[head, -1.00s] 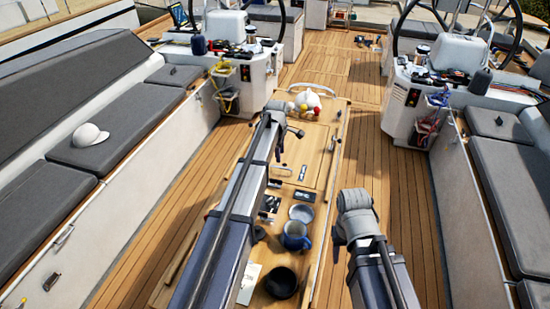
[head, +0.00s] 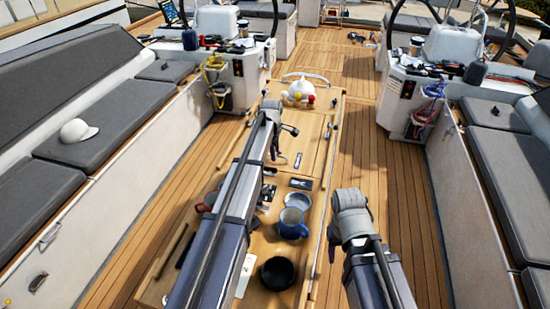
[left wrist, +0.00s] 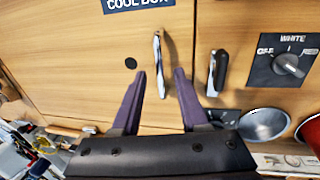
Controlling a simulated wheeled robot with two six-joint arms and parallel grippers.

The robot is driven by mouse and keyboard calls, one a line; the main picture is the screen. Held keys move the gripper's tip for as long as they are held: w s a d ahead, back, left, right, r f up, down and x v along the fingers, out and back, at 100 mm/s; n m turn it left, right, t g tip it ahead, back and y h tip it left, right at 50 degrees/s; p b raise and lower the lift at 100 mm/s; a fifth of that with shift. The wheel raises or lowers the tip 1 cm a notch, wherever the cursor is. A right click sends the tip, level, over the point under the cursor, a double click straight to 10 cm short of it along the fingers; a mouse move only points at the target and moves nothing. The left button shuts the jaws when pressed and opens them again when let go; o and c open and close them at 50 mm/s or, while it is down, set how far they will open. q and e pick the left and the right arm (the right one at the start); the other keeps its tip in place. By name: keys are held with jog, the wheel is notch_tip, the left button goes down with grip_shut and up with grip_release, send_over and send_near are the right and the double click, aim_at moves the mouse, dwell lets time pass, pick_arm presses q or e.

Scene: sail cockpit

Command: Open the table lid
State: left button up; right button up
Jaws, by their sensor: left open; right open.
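The wooden table (head: 265,247) stands in the middle of the cockpit, with a lid panel (head: 311,128) set in its top. A small silver handle (head: 298,160) sits by the lid's near edge. In the left wrist view the silver handle (left wrist: 157,50) is just beyond and between my left fingertips, under a dark "COOL BOX" label (left wrist: 138,4). My left gripper (head: 281,140) is over the table, open and empty; its spread fingers show in the left wrist view (left wrist: 160,76). My right gripper (head: 334,250) is beside the table's right edge; its fingers are mostly hidden.
A blue mug (head: 292,223), a metal bowl (head: 298,200) and a black bowl (head: 277,273) stand on the near tabletop. A white teapot (head: 299,90) and small coloured balls sit at the far end. Cushioned benches (head: 110,107) line both sides.

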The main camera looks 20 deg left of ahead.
pick_arm(q)
jog(key=shift+f, duration=0.1)
jog(key=shift+c, duration=0.3)
grip_shut()
dwell(1.1)
